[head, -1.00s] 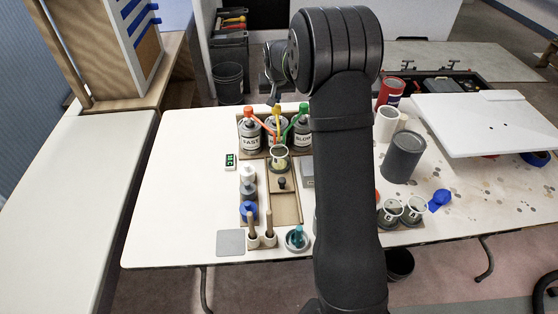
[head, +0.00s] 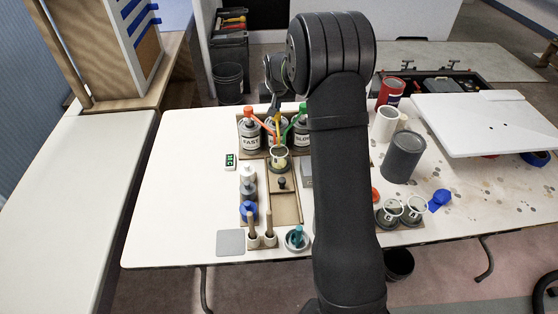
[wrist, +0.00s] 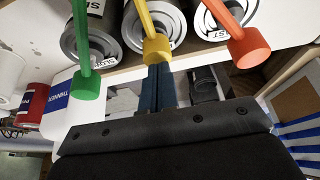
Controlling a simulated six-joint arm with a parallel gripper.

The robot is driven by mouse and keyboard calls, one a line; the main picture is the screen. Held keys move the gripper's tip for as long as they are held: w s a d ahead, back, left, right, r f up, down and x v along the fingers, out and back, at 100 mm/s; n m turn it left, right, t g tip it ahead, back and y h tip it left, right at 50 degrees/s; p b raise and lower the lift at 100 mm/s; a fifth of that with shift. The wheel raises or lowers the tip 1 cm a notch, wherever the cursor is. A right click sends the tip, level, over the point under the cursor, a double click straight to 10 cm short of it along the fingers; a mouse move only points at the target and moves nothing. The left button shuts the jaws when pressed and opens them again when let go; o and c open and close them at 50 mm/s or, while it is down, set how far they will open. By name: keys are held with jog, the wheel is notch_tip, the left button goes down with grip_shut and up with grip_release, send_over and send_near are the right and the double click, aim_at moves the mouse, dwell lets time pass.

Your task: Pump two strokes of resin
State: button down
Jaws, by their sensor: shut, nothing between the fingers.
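The middle resin can (wrist: 155,20) has a yellow pump head (wrist: 157,51), which also shows in the head view (head: 277,118). My gripper (wrist: 160,68) is shut and empty, its fingertips at the yellow pump head and seemingly touching it. In the head view its fingers are small and hard to make out above the pump. A cup (head: 280,153) stands in front of the middle can, below the yellow spout. A can marked FAST (head: 250,139) with a red-orange pump (wrist: 250,50) and one marked SLOW (head: 302,139) with a green pump (wrist: 86,90) flank it.
A tray (head: 286,208) with a small knobbed piece lies in front of the cup. Small bottles (head: 248,190), brushes (head: 261,235) and a timer (head: 231,160) are at the left. A grey can (head: 402,157) and cups (head: 391,210) stand right of my arm. The table's left part is clear.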

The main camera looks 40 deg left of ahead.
dwell(0.3)
jog(key=shift+r, duration=1.9)
jog(key=shift+r, duration=1.5)
jog(key=shift+f, duration=0.1)
jog(key=shift+f, duration=2.25)
